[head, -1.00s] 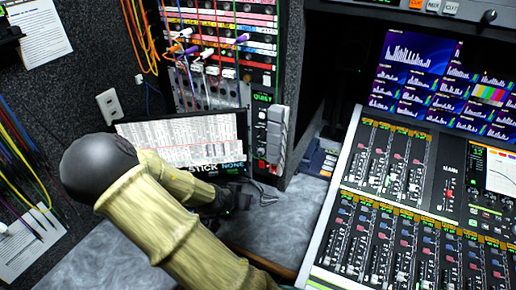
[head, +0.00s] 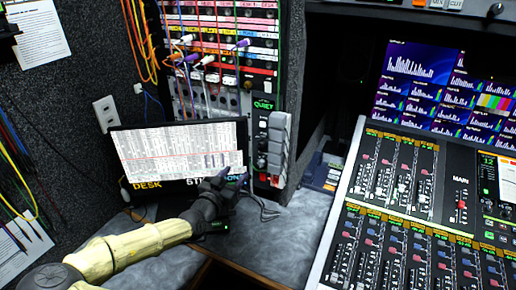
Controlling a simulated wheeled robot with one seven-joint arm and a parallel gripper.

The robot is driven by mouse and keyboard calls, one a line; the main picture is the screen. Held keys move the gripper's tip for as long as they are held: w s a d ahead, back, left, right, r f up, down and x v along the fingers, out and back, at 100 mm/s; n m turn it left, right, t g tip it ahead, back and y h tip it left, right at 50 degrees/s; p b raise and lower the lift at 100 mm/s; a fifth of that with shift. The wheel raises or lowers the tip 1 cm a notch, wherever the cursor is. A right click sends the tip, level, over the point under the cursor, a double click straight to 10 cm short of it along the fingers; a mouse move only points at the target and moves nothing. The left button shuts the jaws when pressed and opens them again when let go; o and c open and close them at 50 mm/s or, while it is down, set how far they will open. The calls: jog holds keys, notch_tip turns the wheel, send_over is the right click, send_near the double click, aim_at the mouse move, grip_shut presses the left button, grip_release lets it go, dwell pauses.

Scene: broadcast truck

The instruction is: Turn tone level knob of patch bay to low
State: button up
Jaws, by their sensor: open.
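The patch bay (head: 230,42) stands at the back, with coloured label rows and plugged cables. Below its right side, a narrow dark panel (head: 262,140) bears a green "QUIET" sign and small controls. A dark round knob (head: 261,162) shows low on this panel. The lettering is too small to tell whether it is the tone level knob, or its setting. My gripper (head: 238,176) is open and empty, in front of the screen's lower right corner. Its fingertips point right, just left of the panel, and look apart from the knob.
A tilted screen (head: 165,152) stands close behind my gripper. A grey handset-like block (head: 280,145) borders the panel's right side. Cables (head: 262,207) lie on the grey desk (head: 270,240). A large mixing console (head: 400,215) fills the right.

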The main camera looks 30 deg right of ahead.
aim_at(260, 145)
jog(key=p+x, duration=0.2)
jog(key=x, duration=1.5)
jog(key=shift+d, duration=0.15)
jog(key=c, duration=1)
